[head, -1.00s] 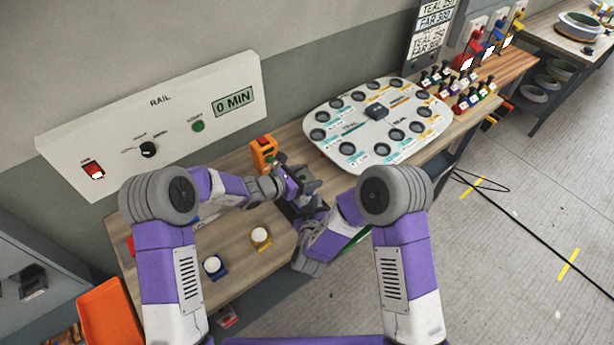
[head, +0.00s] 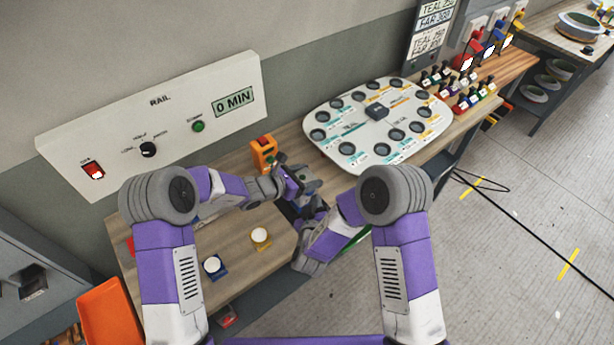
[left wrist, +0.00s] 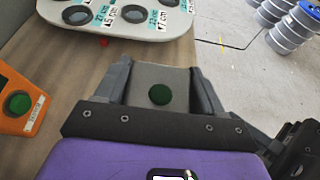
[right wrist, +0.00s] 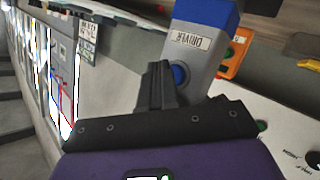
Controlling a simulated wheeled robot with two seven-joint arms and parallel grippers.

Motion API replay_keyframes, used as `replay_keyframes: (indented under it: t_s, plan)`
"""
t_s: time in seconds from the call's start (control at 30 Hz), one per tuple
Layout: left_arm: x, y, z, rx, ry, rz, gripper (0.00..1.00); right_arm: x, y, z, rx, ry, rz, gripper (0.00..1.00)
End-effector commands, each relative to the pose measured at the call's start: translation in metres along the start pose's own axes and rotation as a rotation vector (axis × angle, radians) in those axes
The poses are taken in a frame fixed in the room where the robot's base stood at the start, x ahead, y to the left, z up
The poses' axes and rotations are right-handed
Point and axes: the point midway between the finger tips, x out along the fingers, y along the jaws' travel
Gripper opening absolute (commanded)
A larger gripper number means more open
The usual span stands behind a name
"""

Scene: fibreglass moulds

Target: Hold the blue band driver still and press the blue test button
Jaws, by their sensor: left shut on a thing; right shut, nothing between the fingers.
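The driver is a grey block with a blue band (right wrist: 205,12), a "DRIVER" label and a round blue button (right wrist: 180,75) in the right wrist view. My left gripper (head: 298,183) is shut on the driver; in the left wrist view its fingers flank the grey body (left wrist: 145,78), which shows a dark green round spot. My right gripper (right wrist: 158,68) is shut and empty, its fingertips close beside the blue button. I cannot tell whether they touch it. In the head view both grippers are close together, partly hidden by my arms.
An orange unit (head: 263,152) with a green button stands behind my left gripper. A white board with round holes (head: 340,150) lies to the right. A white-topped yellow piece (head: 261,237) and a blue one (head: 214,266) sit on the table. The RAIL panel (head: 160,125) is on the wall.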

Motion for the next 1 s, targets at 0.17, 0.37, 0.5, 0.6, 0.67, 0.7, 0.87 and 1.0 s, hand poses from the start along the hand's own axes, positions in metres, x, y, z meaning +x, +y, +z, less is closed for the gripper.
replay_keyframes:
  t_s: [0.17,0.37,0.5,0.6,0.67,0.7,0.87,1.0]
  plan:
    - [-0.0001,0.0001,-0.0005,0.0,0.001,0.0,0.24,0.0,0.0,0.0,0.0,0.0,0.0,0.0]
    - [-0.0001,0.0,-0.0005,0.0,0.001,0.0,0.24,0.0,0.0,0.0,0.0,0.0,0.0,0.0]
    - [0.0,0.0,-0.0004,0.0,0.001,0.0,0.24,0.0007,-0.0006,-0.0007,0.0,0.001,0.0,0.0]
    - [0.0,0.0,-0.0004,0.0,0.001,0.0,0.24,0.0028,-0.0024,-0.0025,0.0,0.001,-0.001,0.0]
    - [0.0,0.0,-0.0005,0.0,0.001,0.0,0.24,0.0042,-0.0037,-0.0035,-0.001,0.001,-0.001,0.0]
    - [0.0,0.0,-0.0004,0.0,0.001,0.0,0.24,0.0052,-0.0042,-0.0041,-0.001,0.001,-0.001,0.0]
    - [0.0,-0.0001,-0.0004,0.0,0.001,0.0,0.24,0.0067,-0.0045,-0.0048,0.0,0.001,0.001,0.0]
    - [0.0,-0.0003,-0.0004,0.0,0.001,-0.001,0.24,0.0067,-0.0045,-0.0049,0.0,0.001,0.001,0.0]
